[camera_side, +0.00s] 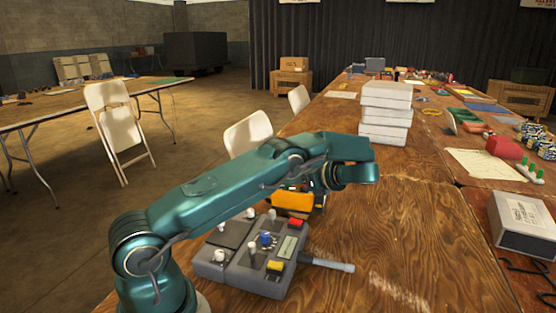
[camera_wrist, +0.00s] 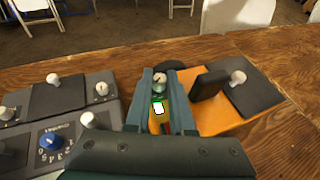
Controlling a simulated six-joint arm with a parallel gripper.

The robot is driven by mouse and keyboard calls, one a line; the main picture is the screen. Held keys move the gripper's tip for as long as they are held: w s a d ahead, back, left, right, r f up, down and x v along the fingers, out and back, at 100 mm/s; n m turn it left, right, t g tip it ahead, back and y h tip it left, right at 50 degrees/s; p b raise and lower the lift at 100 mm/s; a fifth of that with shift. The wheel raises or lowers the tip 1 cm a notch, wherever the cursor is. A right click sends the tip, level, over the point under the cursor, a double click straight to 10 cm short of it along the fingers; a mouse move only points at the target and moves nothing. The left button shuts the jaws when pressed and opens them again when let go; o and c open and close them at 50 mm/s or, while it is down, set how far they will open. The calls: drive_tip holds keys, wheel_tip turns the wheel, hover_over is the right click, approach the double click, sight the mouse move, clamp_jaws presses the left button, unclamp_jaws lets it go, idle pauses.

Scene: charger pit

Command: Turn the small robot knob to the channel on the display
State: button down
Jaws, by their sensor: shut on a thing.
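The small robot is orange with dark parts. In the wrist view its orange body (camera_wrist: 215,112) lies flat on the wooden table, with a dark panel carrying a white knob on its right. My gripper (camera_wrist: 161,80) is over it, its two teal fingers closed on a pale knob (camera_wrist: 160,79) on the robot. A small lit display (camera_wrist: 158,107) with a green edge shows between the fingers; its channel is too small to read. In the side view the orange robot (camera_side: 292,201) is partly hidden behind my arm, and the knob cannot be made out there.
A grey control box (camera_side: 240,268) with a blue dial, white knobs, red and yellow buttons stands beside the robot; a grey handle juts from its right. A stack of white boxes (camera_side: 386,112) stands farther back.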

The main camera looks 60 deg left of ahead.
idle(0.3)
drive_tip(key=c, duration=0.8)
unclamp_jaws()
drive_tip(key=shift+o, duration=0.2)
drive_tip(key=shift+v, duration=1.95)
drive_tip(key=shift+w+d+r, duration=0.2)
drive_tip(key=shift+d+r, duration=0.05)
drive_tip(key=shift+d, duration=0.2)
